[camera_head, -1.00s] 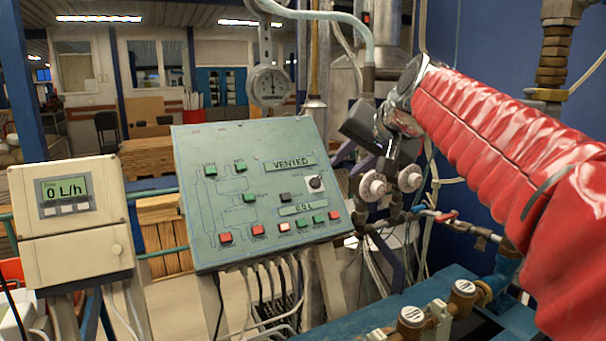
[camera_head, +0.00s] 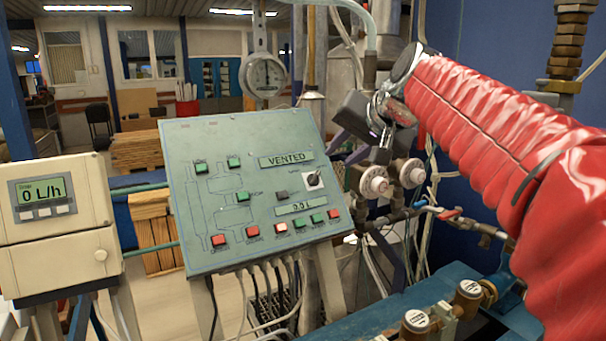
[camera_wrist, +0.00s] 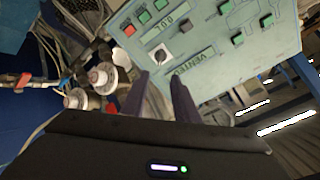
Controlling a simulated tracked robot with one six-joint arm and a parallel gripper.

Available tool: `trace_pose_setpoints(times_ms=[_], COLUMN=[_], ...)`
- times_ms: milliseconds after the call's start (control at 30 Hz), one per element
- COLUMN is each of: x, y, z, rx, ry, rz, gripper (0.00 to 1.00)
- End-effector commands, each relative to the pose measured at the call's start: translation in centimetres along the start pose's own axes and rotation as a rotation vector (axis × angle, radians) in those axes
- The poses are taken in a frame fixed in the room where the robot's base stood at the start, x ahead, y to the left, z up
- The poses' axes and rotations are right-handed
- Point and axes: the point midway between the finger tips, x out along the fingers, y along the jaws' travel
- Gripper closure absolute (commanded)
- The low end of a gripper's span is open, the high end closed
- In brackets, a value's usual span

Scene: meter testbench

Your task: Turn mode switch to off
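My gripper (camera_head: 340,142) hangs at the end of the red-sleeved arm, up and right of the switch in the head view. In the wrist view my gripper (camera_wrist: 160,76) has its two dark fingers apart with nothing between them.
A beige flow meter (camera_head: 55,225) reading 0 L/h stands left of the panel. Two round white knobs (camera_head: 374,182) on pipework are right of the panel. Blue bench piping with brass valves (camera_head: 415,322) is at the lower right. A round gauge (camera_head: 263,75) stands behind.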

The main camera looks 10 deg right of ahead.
Motion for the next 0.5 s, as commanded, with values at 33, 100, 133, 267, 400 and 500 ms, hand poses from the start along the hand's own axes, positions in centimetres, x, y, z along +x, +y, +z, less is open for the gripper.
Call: trace_pose_setpoints(times_ms=[33,100,133,267,400,500], x=[0.2,0.7,0.9,2.5,4.6,6.1], y=[0.0,0.0,0.0,0.0,0.0,0.0], z=[0.0,0.0,0.0,0.1,0.1,0.1], rx=[0.0,0.0,0.0,0.001,0.0,0.0], ry=[-0.001,-0.001,-0.001,-0.003,-0.004,-0.004], rz=[0.0,0.0,0.0,0.001,0.001,0.001], gripper=[0.73,0.73,0.73,0.73,0.73,0.73])
